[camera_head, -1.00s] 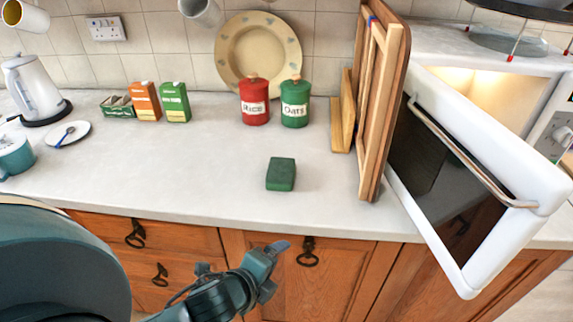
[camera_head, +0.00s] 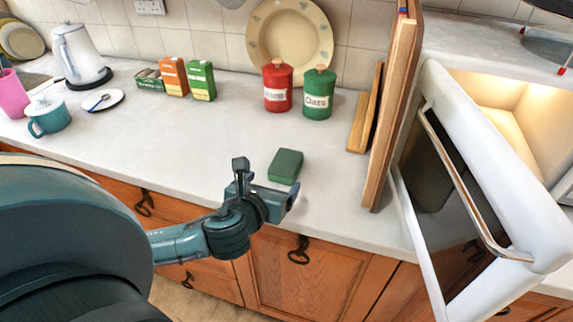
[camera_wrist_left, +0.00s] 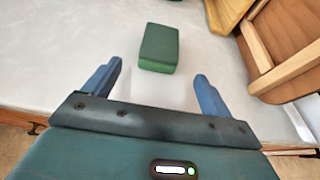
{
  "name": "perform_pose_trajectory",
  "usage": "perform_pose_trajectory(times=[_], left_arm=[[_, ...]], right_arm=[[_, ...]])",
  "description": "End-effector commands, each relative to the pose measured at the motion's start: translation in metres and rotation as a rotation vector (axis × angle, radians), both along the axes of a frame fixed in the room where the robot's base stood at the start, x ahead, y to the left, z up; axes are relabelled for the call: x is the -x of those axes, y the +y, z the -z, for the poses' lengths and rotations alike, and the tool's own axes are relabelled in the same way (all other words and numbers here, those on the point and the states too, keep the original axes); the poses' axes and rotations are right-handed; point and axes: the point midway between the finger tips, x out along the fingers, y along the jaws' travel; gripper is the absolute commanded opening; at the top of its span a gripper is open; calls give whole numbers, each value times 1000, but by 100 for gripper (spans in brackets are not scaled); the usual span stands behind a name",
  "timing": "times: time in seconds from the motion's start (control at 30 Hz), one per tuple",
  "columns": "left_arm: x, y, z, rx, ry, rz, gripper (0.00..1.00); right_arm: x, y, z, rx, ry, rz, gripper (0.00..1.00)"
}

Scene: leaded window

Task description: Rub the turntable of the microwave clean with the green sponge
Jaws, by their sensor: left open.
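The green sponge (camera_head: 285,166) lies flat on the pale counter near its front edge. In the left wrist view the sponge (camera_wrist_left: 159,48) is just beyond the fingertips, roughly between their lines. My left gripper (camera_head: 268,180) is at the counter's front edge, close to the sponge and apart from it. It is open and empty, and its two blue fingers show in the left wrist view (camera_wrist_left: 158,75). The microwave (camera_head: 500,100) stands at the right with its white door (camera_head: 500,185) swung open and its inside lit. The turntable cannot be made out. My right gripper is not in view.
Wooden boards (camera_head: 395,110) lean upright between sponge and microwave. A red canister (camera_head: 277,88) and a green canister (camera_head: 318,97) stand behind the sponge. Boxes, a kettle (camera_head: 80,55) and a teal mug (camera_head: 48,116) are at the left. The counter left of the sponge is clear.

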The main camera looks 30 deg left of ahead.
Motion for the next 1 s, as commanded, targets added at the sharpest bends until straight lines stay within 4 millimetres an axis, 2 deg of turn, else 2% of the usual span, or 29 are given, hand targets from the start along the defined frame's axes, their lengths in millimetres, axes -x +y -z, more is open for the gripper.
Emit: perform_pose_trajectory(times=[0.1, 0.37, 0.67, 0.97, 1.0], left_arm=[[-20, 5, 7, 2, -2, -2, 85], [-38, 9, 16, 5, 0, -2, 85], [-76, 20, 31, 5, -1, -2, 85], [-81, 21, 34, 4, 1, -1, 85], [-81, 21, 34, 4, 1, -1, 82]], right_arm=[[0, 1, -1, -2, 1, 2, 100], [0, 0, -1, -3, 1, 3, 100], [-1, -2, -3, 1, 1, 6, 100], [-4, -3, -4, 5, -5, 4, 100], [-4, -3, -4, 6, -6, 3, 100]])
